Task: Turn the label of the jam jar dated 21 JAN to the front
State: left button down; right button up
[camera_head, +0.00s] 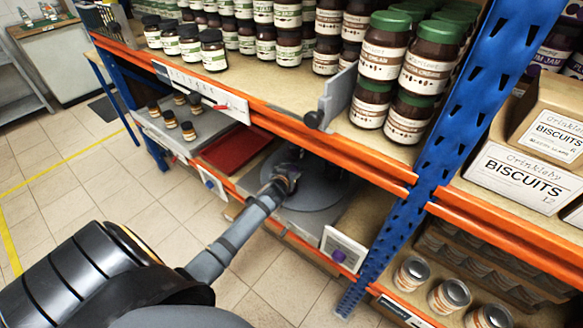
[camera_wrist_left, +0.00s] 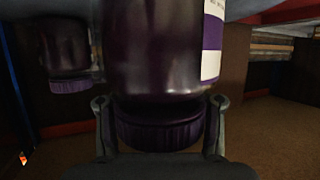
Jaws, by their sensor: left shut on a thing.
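In the left wrist view, a dark purple jam jar (camera_wrist_left: 155,50) with a ribbed purple lid (camera_wrist_left: 160,132) appears upside down in the picture. My left gripper (camera_wrist_left: 159,103) is shut on it, one finger on each side of the lid. Only an edge of its white and purple label (camera_wrist_left: 212,45) shows, at the right; no date is readable. Another dark jar with a purple lid (camera_wrist_left: 70,86) is behind it at the left. In the head view, my left gripper (camera_head: 287,177) reaches into the lower shelf; the held jar cannot be made out there. My right gripper is not in view.
A round grey disc (camera_head: 318,196) lies on the lower shelf under my gripper. An orange shelf beam (camera_head: 330,157) runs close above. A red tray (camera_head: 237,148) and several small jars sit to the left. A blue upright (camera_head: 440,165) and a white sign (camera_head: 343,250) are to the right.

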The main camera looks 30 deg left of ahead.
pick_arm(q)
jog(key=shift+c, duration=1.8)
grip_release()
jog(key=shift+s+f, duration=0.15)
jog(key=shift+s+d, duration=0.1)
jog(key=shift+s, duration=0.2)
jog(key=v, duration=1.1)
jog(key=shift+r, duration=0.3)
jog(key=shift+o, duration=0.2)
